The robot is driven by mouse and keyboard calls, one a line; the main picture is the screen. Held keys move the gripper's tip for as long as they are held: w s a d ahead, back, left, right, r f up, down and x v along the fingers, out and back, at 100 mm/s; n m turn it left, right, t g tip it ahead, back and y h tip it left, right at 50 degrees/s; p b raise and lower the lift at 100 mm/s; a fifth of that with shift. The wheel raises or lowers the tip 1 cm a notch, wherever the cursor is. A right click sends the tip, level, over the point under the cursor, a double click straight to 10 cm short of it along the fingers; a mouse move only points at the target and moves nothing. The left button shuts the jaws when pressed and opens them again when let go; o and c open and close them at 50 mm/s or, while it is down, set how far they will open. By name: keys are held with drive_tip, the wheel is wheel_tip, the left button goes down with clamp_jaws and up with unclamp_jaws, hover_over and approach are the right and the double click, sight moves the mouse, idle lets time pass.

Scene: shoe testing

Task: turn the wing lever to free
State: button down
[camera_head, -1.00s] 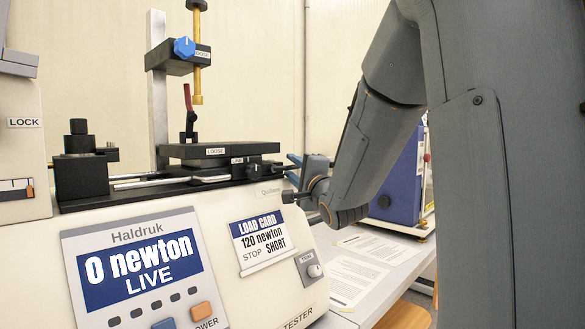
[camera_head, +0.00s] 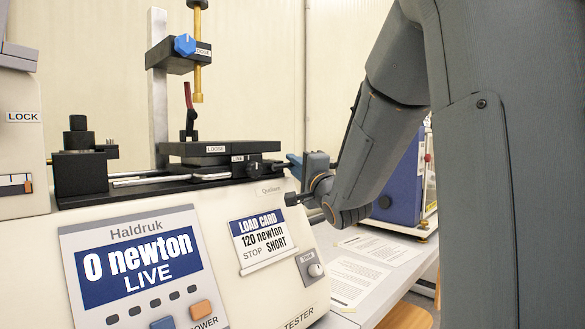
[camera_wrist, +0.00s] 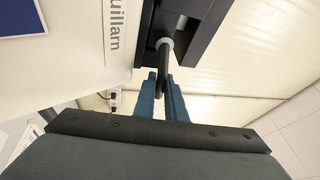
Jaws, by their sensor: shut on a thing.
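The wing lever (camera_wrist: 163,68) is a dark bar below a pale collar on the black end block in the wrist view. My gripper (camera_wrist: 163,92) has its blue fingers shut on the bar, one on each side. In the head view my gripper (camera_head: 287,165) is at the right end of the tester's black rail. There the lever is small and largely hidden by the fingers, and I cannot read its setting.
The tester (camera_head: 200,245) shows "0 newton LIVE", with a load card and a knob (camera_head: 315,270) below my gripper. A blue knob (camera_head: 184,45) and a red-handled lever (camera_head: 188,95) stand above the bed. Papers (camera_head: 365,270) lie on the table at right.

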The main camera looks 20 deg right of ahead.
drive_tip(key=c, duration=1.8)
unclamp_jaws()
drive_tip(key=shift+s, duration=0.15)
drive_tip(key=b+v, duration=0.1)
drive_tip(key=v, duration=0.6)
drive_tip(key=shift+s+f, duration=0.1)
drive_tip(key=shift+s, duration=0.2)
drive_tip(key=shift+c, duration=0.5)
